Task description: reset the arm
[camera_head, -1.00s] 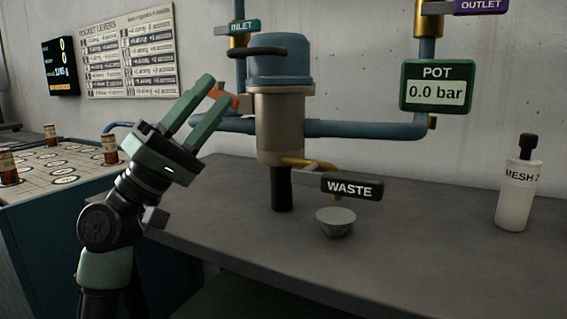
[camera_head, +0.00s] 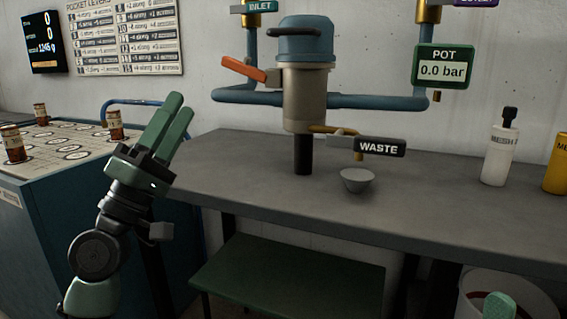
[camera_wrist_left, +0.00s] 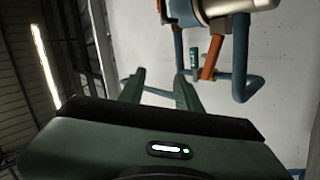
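My left gripper (camera_head: 181,103) stands in front of the bench's left end, its two green fingers pointing up and slightly right. It is open and empty. In the left wrist view its fingers (camera_wrist_left: 158,80) are apart with only wall between them. The orange lever (camera_head: 243,69) sticks out left from the blue-topped pot (camera_head: 304,75), clear of the gripper. The lever also shows in the left wrist view (camera_wrist_left: 211,60), beyond the right finger. A small green part (camera_head: 498,306) at the lower right edge may belong to my right arm; its fingers cannot be made out.
A grey bowl (camera_head: 357,181) stands on the bench (camera_head: 440,215) below the WASTE sign (camera_head: 380,147). A white bottle (camera_head: 499,152) and a yellow bottle (camera_head: 558,166) stand at right. Brown jars (camera_head: 115,125) stand on the left cabinet. A white bucket (camera_head: 470,305) is below right.

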